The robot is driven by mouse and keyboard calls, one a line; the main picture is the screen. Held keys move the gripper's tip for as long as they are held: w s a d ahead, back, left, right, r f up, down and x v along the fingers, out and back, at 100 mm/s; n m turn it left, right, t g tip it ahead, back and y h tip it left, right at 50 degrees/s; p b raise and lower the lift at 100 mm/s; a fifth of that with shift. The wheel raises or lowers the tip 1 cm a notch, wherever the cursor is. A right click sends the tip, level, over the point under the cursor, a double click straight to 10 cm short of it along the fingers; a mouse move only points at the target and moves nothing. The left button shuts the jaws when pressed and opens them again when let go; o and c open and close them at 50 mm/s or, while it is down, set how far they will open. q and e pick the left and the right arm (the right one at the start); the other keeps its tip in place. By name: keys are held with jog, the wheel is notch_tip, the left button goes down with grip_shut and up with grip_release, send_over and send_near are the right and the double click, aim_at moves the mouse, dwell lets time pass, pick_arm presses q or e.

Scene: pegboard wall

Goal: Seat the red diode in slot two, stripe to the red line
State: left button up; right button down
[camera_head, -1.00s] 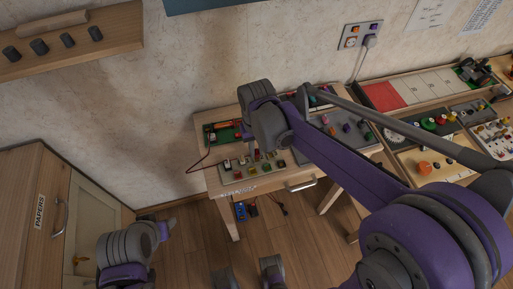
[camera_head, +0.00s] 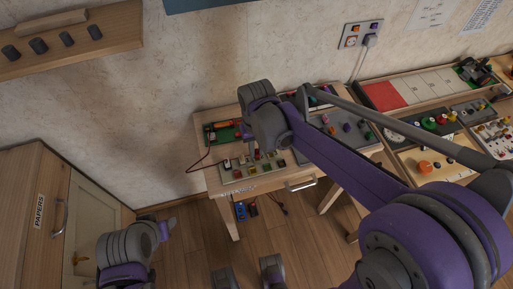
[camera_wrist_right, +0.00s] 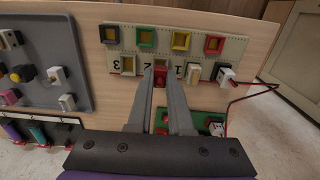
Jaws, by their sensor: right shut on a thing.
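In the right wrist view my right gripper (camera_wrist_right: 161,73) is shut on the red diode (camera_wrist_right: 160,77), at the near row of the beige slot strip (camera_wrist_right: 206,61). The diode is between the printed 3 and 1, where slot two lies. The fingers hide much of it, so I cannot tell whether it is seated, nor see its stripe or the red line. In the head view the strip (camera_head: 245,174) is on the small wooden table, and my right arm hides most of the gripper.
A green board (camera_wrist_right: 205,122) with a red wire lies close by the fingers. A white-and-black part (camera_wrist_right: 225,75) stands at the strip's end. A grey tray (camera_wrist_right: 45,60) with several parts is to the left. The papers cabinet (camera_head: 50,225) stands left of the table.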

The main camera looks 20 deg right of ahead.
aim_at(257, 150)
jog(key=shift+f+b, duration=0.5)
jog(key=shift+f, duration=0.3)
jog(key=c, duration=0.8)
grip_release()
jog(key=shift+r, duration=0.1)
jog(key=shift+o, duration=0.2)
jog(key=shift+r, duration=0.1)
jog(key=shift+r+p, duration=1.85)
jog(key=shift+r, duration=0.6)
jog(key=s+d+r+t+p, duration=0.1)
jog(key=s+d+t, duration=0.1)
jog(key=s, duration=0.5)
jog(key=s+d+r+t+p, duration=0.1)
jog(key=s+d+t, duration=0.2)
jog(key=s, duration=0.4)
jog(key=shift+d+r, duration=0.2)
jog(key=shift+d, duration=0.6)
